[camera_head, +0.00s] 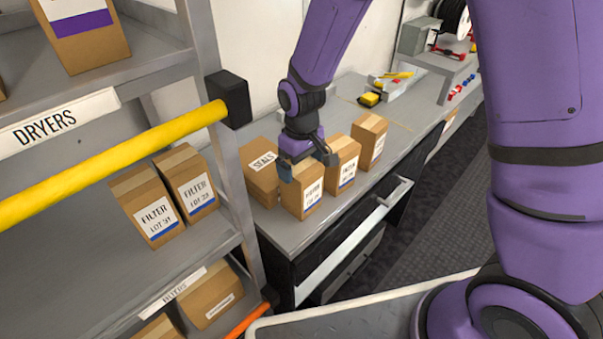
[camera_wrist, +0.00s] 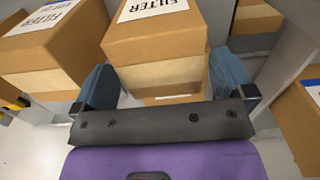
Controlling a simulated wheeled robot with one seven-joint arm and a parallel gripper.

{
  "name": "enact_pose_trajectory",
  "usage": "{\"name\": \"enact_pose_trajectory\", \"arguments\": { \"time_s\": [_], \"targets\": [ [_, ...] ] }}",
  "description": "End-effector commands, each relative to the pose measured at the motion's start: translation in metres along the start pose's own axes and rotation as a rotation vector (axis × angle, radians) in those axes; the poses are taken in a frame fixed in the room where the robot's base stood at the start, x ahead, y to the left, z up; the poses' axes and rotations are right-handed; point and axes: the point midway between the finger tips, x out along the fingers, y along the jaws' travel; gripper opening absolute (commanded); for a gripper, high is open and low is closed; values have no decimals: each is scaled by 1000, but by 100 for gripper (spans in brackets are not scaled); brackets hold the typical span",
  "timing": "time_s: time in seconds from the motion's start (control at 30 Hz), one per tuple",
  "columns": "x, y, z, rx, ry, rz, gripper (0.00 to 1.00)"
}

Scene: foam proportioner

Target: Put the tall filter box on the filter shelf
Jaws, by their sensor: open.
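Three upright brown cartons stand in a row on the grey counter: a front filter box (camera_head: 302,194), a middle box (camera_head: 345,164) and a rear box (camera_head: 370,138). I cannot tell for sure which is the tall one. My gripper (camera_head: 308,166) is open, low at the front filter box. In the wrist view a FILTER-labelled box (camera_wrist: 155,48) lies between the two blue fingers, with a gap visible beside it. The filter shelf (camera_head: 85,258) is at left, holding two FILTER cartons, (camera_head: 155,208) and (camera_head: 190,183). Its edge label is partly readable.
A SEALS box (camera_head: 262,178) stands left of the gripper. A yellow rail (camera_head: 115,150) and a dark post cap (camera_head: 230,98) stick out in front of the shelf rack.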

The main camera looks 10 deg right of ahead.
Motion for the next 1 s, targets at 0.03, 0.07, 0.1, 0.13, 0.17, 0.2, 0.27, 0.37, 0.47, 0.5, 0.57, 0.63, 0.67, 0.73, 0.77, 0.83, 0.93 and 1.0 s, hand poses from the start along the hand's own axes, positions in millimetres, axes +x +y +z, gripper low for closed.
{"name": "enact_pose_trajectory", "arguments": {
  "time_s": [0.03,0.07,0.1,0.13,0.17,0.2,0.27,0.37,0.47,0.5,0.57,0.63,0.67,0.73,0.77,0.83,0.93,1.0],
  "targets": [
    [-12,0,-1,0,5,1,100],
    [-18,0,-1,1,5,1,100],
    [-26,0,-1,1,5,1,100],
    [-31,0,-1,1,5,1,100],
    [-37,0,-1,1,5,1,100],
    [-44,0,0,1,4,1,100],
    [-53,0,0,1,4,1,100],
    [-66,0,0,0,3,0,100],
    [-73,0,0,0,1,0,100],
    [-75,0,0,0,1,0,100],
    [-77,0,0,0,0,0,100],
    [-78,0,0,0,0,0,100],
    [-78,0,0,0,0,0,100],
    [-79,0,1,1,1,0,100],
    [-80,1,1,3,3,0,100],
    [-88,4,5,14,12,2,100],
    [-110,14,16,47,40,8,100],
    [-130,22,28,80,66,14,100]
  ]
}}
